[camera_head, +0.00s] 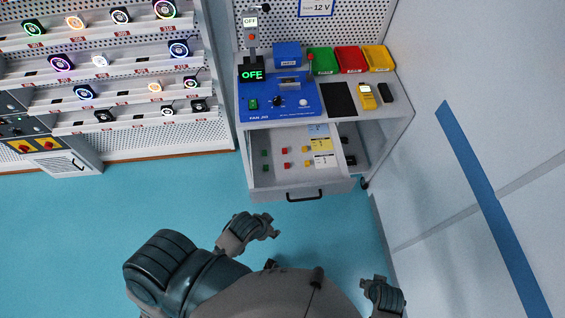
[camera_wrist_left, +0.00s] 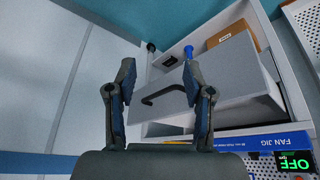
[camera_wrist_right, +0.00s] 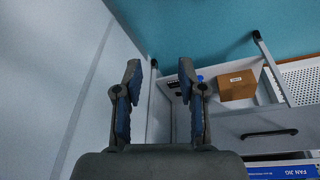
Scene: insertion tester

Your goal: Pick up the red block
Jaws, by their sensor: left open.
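Small red blocks (camera_head: 285,151) lie in the open drawer (camera_head: 263,181) of the workbench in the head view, between green blocks (camera_head: 265,153) and yellow ones (camera_head: 307,150). They are tiny here, so their exact shape is unclear. My left gripper (camera_head: 268,227) is in front of the drawer and well short of it; its fingers are apart and empty in the left wrist view (camera_wrist_left: 158,75). My right gripper (camera_head: 381,284) is low at the right, farther from the drawer. Its fingers are apart and empty in the right wrist view (camera_wrist_right: 159,70). Neither wrist view shows the blocks.
The drawer has a dark handle (camera_head: 305,196). A blue fan jig (camera_head: 285,104), bins (camera_head: 350,60) and a yellow meter (camera_head: 367,96) stand on the bench top. A cardboard box (camera_wrist_right: 237,85) sits under it. A wall is at the right; the blue floor (camera_head: 90,240) at left is clear.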

